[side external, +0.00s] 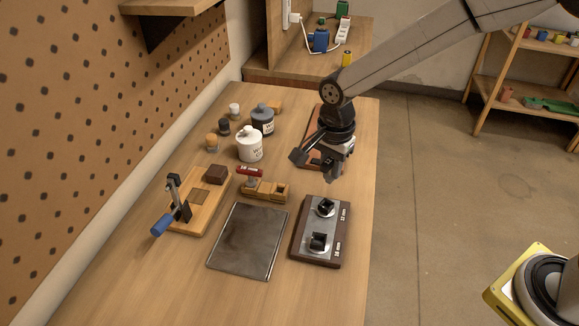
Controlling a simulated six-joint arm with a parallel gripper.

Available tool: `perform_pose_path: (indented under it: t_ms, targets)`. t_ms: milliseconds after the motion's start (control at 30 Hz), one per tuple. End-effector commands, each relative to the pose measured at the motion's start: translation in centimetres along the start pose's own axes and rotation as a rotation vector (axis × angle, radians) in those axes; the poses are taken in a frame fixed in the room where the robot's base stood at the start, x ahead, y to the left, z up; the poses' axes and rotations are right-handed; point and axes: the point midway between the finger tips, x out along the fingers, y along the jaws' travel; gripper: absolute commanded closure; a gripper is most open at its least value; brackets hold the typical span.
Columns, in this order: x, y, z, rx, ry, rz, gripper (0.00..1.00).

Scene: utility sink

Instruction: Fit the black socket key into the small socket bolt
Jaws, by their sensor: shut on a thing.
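My gripper (332,172) hangs above the table, beyond the far end of the bolt plate (309,223). It is shut on a small dark thing that looks like the black socket key; the fingers hide most of it. The plate has a dark base and a grey metal top. The small socket bolt (325,207) is the black raised piece at the far end, by a label that reads like 12 mm. A larger black piece (319,241) sits nearer, by a label like 18 mm. The gripper is apart from both.
A wooden holder (268,190) with a red-handled tool (250,171) stands left of the gripper. A dark square plate (247,241) lies left of the bolt plate. A clamp board (196,208), a white jar (249,146) and a dark jar (262,119) stand farther left and back.

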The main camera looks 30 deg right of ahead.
Motion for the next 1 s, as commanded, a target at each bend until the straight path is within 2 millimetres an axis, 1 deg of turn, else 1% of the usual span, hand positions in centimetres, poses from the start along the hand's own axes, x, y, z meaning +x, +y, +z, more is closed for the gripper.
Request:
perform_pose_path:
  t_ms: [233,467,1000]
  targets:
    - [0.1,0.0,0.0,-0.001,0.000,0.000,1.00]
    - [0.9,0.0,0.0,-0.002,0.000,0.003,1.00]
    - [4.5,0.0,0.0,-0.002,0.000,0.001,1.00]
